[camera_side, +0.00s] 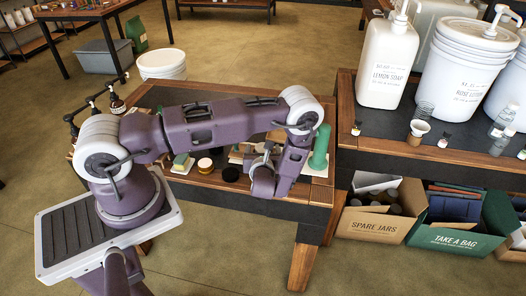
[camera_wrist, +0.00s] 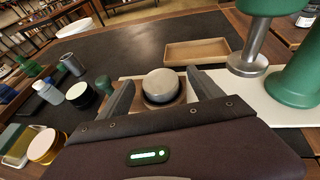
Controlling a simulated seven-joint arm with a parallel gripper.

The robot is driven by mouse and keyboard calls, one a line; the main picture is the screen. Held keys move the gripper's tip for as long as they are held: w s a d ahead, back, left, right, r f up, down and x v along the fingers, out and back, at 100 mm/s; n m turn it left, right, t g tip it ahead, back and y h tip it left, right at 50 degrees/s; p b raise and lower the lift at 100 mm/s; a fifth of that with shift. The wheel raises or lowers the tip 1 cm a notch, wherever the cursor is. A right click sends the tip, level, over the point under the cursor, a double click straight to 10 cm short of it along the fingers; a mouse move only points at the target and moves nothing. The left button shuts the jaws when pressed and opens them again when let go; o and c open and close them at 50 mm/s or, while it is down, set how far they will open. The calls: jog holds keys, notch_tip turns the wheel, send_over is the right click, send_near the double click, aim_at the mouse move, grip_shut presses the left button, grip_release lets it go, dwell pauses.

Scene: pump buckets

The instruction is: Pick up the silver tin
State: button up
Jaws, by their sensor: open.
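A round silver tin (camera_wrist: 161,84) with a pale, domed-looking top sits on a brown wooden piece in the wrist view. My gripper (camera_wrist: 161,79) is open, with one grey finger on each side of the tin. Gaps show between the fingers and the tin; I cannot tell how far down the fingers reach beside it. In the side view my gripper (camera_side: 259,160) is low over the front right of the dark-topped table, and my arm hides most of the tin there.
A green press with a silver disc (camera_wrist: 248,64) stands close on the right, on a white board. A shallow wooden tray (camera_wrist: 197,51) lies beyond. The dark tabletop behind is partly clear.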

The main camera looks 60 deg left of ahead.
jog(key=shift+w+a, duration=0.1)
jog(key=shift+a, duration=0.05)
jog(key=shift+c, duration=0.4)
jog(key=c, duration=1.4)
